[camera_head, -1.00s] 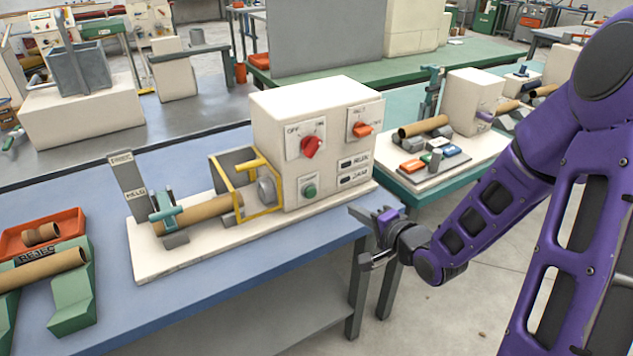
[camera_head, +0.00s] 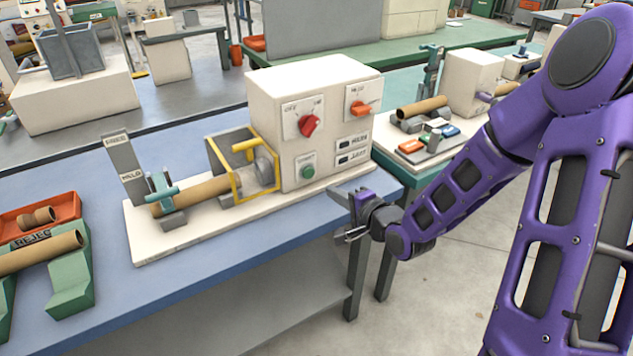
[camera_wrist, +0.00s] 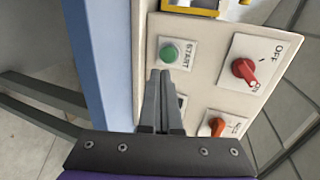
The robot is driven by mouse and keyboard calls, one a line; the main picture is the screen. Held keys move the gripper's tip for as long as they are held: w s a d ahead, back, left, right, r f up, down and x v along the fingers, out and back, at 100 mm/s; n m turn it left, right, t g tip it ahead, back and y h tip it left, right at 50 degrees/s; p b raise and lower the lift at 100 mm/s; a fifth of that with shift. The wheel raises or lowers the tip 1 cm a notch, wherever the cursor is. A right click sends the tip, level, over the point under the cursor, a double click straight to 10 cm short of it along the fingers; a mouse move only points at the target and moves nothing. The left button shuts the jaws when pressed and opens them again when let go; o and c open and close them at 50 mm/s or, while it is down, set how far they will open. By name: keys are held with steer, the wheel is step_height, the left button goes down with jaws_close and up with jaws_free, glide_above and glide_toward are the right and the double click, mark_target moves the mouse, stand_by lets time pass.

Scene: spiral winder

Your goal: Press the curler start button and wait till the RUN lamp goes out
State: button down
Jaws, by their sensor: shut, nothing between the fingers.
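The curler (camera_head: 300,80) is a cream box on a white base on the blue table. Its green start button (camera_head: 308,171) sits low on the front panel; the wrist view shows it too (camera_wrist: 169,54), labelled START. Two small dark label windows, one likely the RUN lamp (camera_head: 352,141), are on the panel's right; neither looks lit, and their text is too small to read.
A green rack with a tube (camera_head: 70,285) and an orange reject tray (camera_head: 50,208) stand at the left. A second machine (camera_head: 470,80) stands on the green table behind. The blue table's front edge is below my gripper.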

mark_target(309, 175)
steer(key=x, duration=0.6)
steer(key=shift+w+a+r+b, duration=0.2)
steer(key=shift+w+b, duration=0.05)
steer(key=shift+b, duration=0.15)
steer(key=shift+w+a, duration=0.45)
steer(key=shift+w, duration=0.25)
